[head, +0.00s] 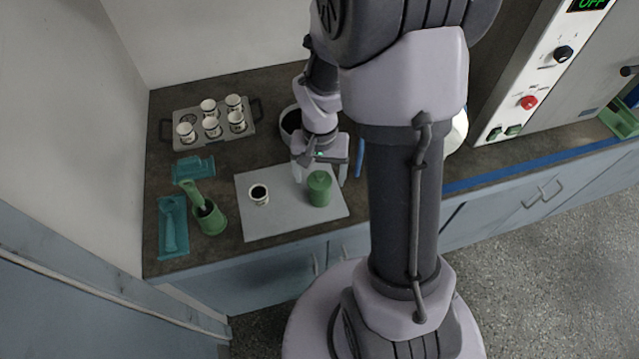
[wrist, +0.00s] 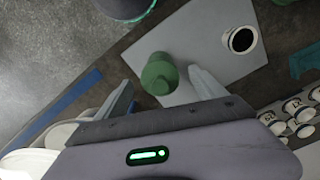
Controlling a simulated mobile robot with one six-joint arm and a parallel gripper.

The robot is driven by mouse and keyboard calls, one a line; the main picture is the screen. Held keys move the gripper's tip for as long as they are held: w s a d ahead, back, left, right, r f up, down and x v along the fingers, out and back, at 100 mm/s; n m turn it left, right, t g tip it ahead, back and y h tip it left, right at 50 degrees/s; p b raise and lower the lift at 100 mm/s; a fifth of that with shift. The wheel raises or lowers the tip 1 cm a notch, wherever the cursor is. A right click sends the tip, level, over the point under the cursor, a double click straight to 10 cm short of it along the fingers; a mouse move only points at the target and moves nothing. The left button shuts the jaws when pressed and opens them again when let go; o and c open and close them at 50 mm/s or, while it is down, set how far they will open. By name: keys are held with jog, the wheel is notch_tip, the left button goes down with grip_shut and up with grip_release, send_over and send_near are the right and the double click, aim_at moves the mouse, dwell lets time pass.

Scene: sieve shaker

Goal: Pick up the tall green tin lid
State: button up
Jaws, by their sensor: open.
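The tall green tin (head: 319,192) stands on a light grey mat (head: 260,222), with its green lid (head: 319,178) and small knob on top. In the wrist view the lid (wrist: 158,72) shows from above, between and beyond the fingertips. My gripper (wrist: 160,84) is open and empty; its two pale fingers lie to either side of the lid in that view. In the head view my gripper (head: 322,172) hangs just behind the tin. I cannot tell the exact height gap between fingertips and lid.
A white cup with dark contents (head: 259,194) stands left of the tin on the mat. A dark bowl (head: 291,122) sits behind my gripper.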

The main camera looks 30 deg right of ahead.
jog(key=c, duration=1.4)
jog(key=shift+r, duration=0.1)
jog(key=shift+c, duration=0.2)
